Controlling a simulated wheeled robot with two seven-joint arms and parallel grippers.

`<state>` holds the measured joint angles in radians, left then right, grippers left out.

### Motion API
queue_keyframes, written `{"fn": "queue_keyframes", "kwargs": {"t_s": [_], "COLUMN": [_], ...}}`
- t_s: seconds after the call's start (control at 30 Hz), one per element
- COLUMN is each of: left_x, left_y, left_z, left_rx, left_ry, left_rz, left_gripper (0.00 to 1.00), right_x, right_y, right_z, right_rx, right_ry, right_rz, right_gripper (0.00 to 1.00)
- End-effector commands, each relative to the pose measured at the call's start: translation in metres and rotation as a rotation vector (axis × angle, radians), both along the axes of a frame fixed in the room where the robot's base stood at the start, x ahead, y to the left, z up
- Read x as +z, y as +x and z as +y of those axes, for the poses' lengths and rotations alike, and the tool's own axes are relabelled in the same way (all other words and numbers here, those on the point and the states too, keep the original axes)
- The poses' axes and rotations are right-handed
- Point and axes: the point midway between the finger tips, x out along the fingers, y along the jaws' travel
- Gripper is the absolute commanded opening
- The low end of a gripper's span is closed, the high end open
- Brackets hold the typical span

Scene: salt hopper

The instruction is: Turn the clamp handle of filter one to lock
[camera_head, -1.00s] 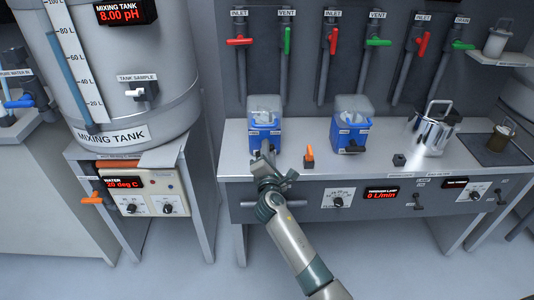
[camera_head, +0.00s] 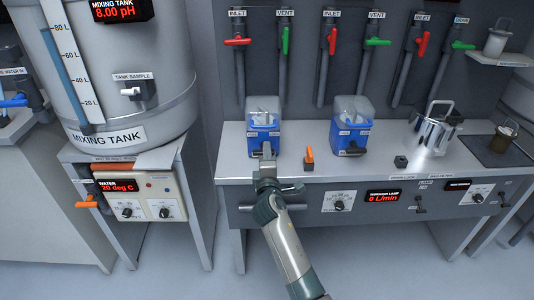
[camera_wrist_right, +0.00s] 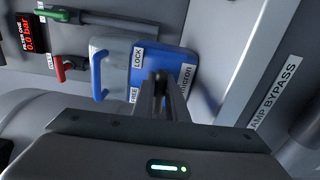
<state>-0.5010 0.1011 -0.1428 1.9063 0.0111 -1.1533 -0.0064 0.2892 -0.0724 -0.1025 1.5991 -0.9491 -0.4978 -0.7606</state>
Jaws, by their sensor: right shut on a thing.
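Filter one (camera_head: 263,116) is the left of two blue housings with clear tops on the bench. In the right wrist view its blue body (camera_wrist_right: 122,75) shows LOCK (camera_wrist_right: 138,57) and FREE (camera_wrist_right: 134,95) labels. My right gripper (camera_head: 266,152) is at the front of this housing. In the right wrist view its fingers (camera_wrist_right: 160,85) are shut on the clamp handle, close to the blue face. The fingers hide most of the handle, so I cannot tell its exact angle. My left gripper is not in view.
The second blue filter (camera_head: 351,128) stands to the right. A small block with an orange lever (camera_head: 309,158) stands between the filters on the bench (camera_head: 228,160). A steel pot (camera_head: 432,132) is farther right. Red and green valve handles hang on the wall behind.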

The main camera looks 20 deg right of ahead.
Motion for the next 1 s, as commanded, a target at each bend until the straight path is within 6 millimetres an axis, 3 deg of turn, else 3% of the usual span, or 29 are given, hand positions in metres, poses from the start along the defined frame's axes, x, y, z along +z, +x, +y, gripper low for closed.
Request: {"fn": "queue_keyframes", "kwargs": {"t_s": [0.23, 0.27, 0.33, 0.77, 1.0], "left_x": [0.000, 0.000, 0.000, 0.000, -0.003], "left_y": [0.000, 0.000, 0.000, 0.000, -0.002], "left_z": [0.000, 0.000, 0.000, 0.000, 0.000], "left_rx": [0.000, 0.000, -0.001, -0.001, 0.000], "left_ry": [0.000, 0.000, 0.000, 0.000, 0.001], "left_rz": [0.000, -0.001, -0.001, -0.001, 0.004], "left_gripper": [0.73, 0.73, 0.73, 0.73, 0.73], "right_x": [-0.001, -0.001, -0.001, -0.001, -0.001], "right_y": [0.000, 0.000, 0.000, -0.004, -0.027], "right_z": [0.000, 0.000, 0.000, 0.001, 0.008], "right_rx": [0.000, 0.000, 0.000, 0.000, 0.001], "right_ry": [0.000, 0.000, -0.001, -0.002, 0.000], "right_rz": [0.002, 0.002, 0.001, 0.002, 0.002], "right_gripper": [0.00, 0.17, 0.31, 0.31, 0.31]}}
